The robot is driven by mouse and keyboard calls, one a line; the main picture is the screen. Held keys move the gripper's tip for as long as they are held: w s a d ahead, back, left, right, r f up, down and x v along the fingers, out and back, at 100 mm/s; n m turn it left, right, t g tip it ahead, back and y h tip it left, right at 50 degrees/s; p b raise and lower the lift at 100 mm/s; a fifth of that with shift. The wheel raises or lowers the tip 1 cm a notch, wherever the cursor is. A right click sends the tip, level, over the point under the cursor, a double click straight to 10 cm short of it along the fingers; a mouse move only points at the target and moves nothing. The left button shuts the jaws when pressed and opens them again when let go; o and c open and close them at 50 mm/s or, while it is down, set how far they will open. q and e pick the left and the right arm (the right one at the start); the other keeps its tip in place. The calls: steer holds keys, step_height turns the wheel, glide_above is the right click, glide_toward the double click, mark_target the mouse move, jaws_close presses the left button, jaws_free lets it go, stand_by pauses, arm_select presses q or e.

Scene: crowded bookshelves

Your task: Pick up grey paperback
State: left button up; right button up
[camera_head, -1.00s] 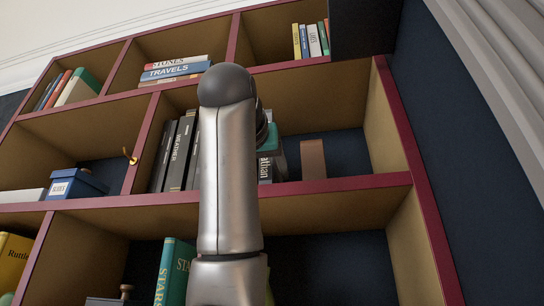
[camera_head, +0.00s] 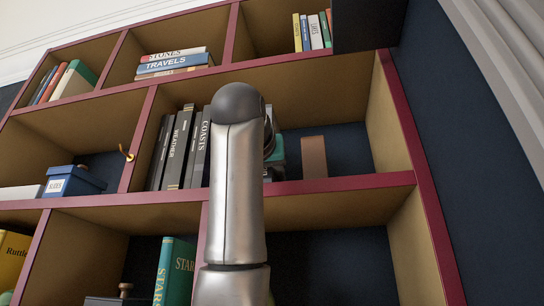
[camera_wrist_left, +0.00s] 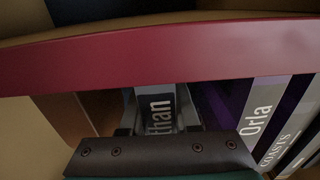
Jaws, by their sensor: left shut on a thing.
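The maroon shelf edge (camera_wrist_left: 150,60) crosses in front of part of the view.
Dark books, one marked "COASTS" (camera_head: 202,150), stand left of my arm in the head view. A brown block (camera_head: 313,157) stands to the right, with free shelf space beyond it.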

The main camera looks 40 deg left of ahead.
arm_select(q)
jaws_close()
steer(key=shift+s+r, duration=0.1)
steer(key=shift+r, duration=0.1)
stand_by(0.3)
